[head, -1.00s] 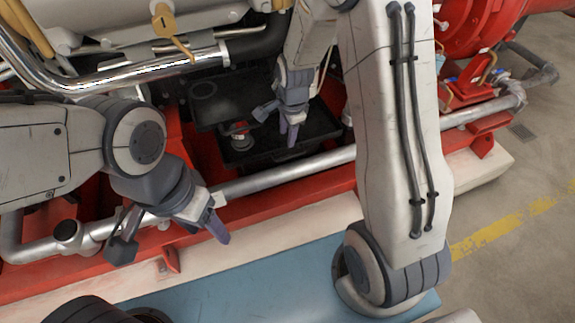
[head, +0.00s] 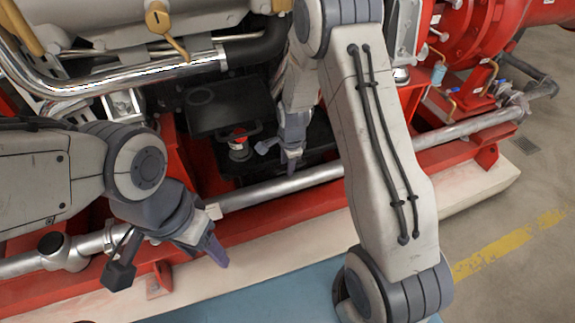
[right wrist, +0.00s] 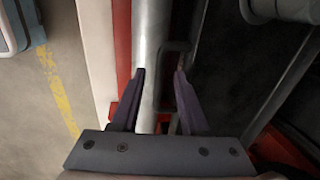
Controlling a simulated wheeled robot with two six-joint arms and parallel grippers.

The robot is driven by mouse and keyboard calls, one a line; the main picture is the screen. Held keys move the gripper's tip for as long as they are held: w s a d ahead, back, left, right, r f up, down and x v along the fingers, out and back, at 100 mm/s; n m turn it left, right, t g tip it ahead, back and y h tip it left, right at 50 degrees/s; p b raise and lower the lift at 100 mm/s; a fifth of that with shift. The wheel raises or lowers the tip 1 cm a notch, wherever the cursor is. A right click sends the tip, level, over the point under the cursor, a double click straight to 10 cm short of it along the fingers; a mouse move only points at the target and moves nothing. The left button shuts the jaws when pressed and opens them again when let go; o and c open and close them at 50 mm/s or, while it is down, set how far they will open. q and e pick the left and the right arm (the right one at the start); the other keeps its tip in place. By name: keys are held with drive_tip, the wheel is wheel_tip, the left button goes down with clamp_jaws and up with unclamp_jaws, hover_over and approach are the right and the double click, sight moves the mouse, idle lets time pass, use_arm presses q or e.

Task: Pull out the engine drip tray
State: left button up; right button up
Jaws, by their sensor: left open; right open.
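The black drip tray (head: 225,165) sits low under the engine, behind a silver pipe, partly hidden by my right arm. In the right wrist view a dark surface, probably the tray (right wrist: 232,75), lies right of the pipe. A thin dark bar like a handle (right wrist: 177,47) shows beside the pipe near the right fingertip. My right gripper (head: 291,160) is open and points down by the pipe. Its fingers (right wrist: 160,80) stand either side of the pipe and bar in that view; contact cannot be told. My left gripper (head: 215,250) is open and empty, in front of the red frame.
The silver pipe (head: 265,188) runs along the red base frame (head: 300,215). A red-and-silver fitting (head: 239,148) stands left of my right gripper. A chrome pipe (head: 150,75) and engine parts hang above. Open floor (head: 520,220) lies to the right.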

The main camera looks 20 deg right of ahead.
clamp_jaws()
idle(1.4)
